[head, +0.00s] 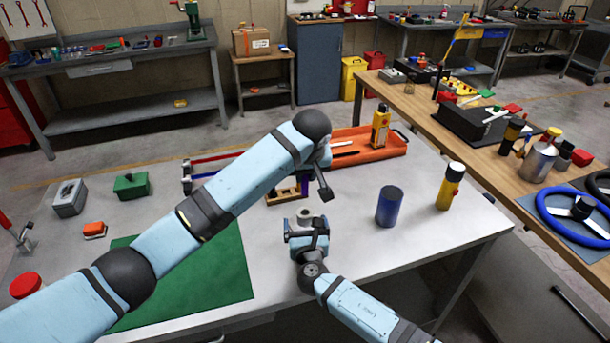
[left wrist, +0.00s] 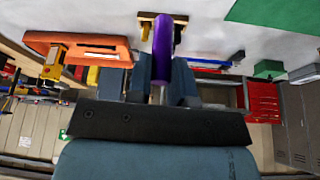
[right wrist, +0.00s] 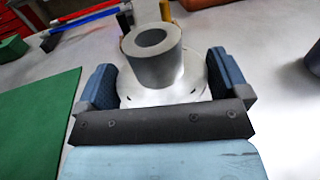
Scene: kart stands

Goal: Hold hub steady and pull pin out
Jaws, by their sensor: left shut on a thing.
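The hub (head: 304,215) is a grey flanged cylinder with an open hole in its top; it stands on the table and shows in the right wrist view (right wrist: 155,68). My right gripper (head: 305,232) has its fingers apart on either side of the hub's flange; I cannot tell whether they touch it. My left gripper (head: 316,186) is shut on a long purple piece (left wrist: 163,48), which may be the pin. It is over or at a tan wooden frame (head: 284,196) behind the hub. The piece's far end is hard to make out against the frame.
A blue cylinder (head: 389,207) and a yellow bottle (head: 450,186) stand right of the hub. An orange tray (head: 385,152) lies behind. A green mat (head: 225,268) is at left, partly under my left arm. The table's front right is clear.

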